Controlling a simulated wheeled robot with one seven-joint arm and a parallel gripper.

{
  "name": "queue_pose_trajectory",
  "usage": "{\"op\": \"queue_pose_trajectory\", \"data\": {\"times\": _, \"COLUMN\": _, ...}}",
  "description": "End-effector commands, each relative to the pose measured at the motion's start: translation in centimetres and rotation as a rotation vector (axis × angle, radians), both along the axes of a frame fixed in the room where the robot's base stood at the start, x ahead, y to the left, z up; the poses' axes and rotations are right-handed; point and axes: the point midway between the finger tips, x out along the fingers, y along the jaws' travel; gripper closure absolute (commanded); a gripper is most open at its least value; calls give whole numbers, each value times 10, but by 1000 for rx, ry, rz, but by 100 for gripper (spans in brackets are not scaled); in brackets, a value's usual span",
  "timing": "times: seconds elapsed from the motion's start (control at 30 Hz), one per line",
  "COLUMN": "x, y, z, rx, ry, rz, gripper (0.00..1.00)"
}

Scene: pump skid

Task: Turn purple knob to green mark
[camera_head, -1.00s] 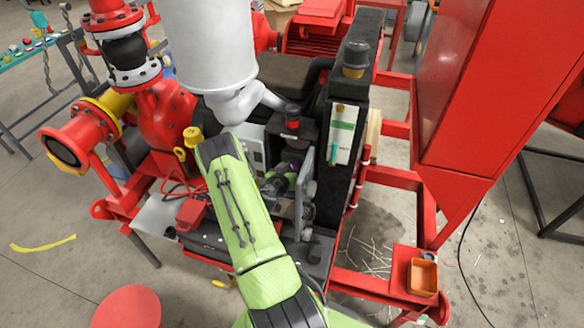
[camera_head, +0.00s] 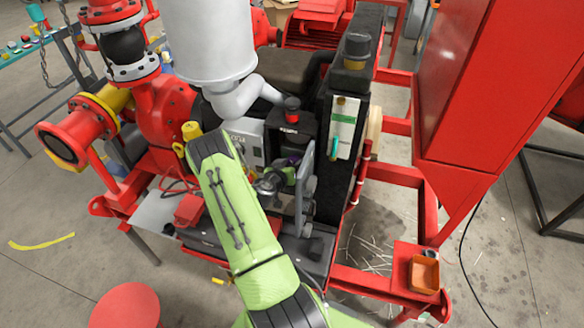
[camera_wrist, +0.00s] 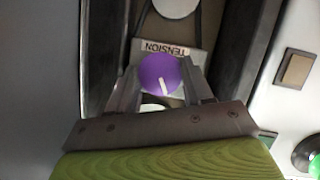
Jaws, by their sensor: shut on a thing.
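The purple knob (camera_wrist: 158,74) shows in the wrist view with a white pointer line directed toward the lower part of the picture. My gripper (camera_wrist: 160,88) has a finger on each side of the knob and is shut on it. In the head view only a small part of the purple knob (camera_head: 294,160) shows beside my gripper (camera_head: 280,177). I cannot make out a green mark beside the knob; a pale patch under it is partly hidden by my gripper.
In the wrist view a rocker switch (camera_wrist: 297,68) and a green button (camera_wrist: 314,166) are at the right. In the head view a grey upright plate (camera_head: 304,170) stands close right of my gripper, and a red-topped black box (camera_head: 291,115) stands behind it.

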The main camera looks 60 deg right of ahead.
Motion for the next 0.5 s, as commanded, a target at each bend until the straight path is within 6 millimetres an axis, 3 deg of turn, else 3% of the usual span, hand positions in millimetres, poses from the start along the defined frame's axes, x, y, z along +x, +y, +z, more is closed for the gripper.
{"op": "queue_pose_trajectory", "data": {"times": 0.5, "x": 4, "y": 0, "z": -9, "rx": -80, "ry": 454, "rz": 4, "gripper": 80}}
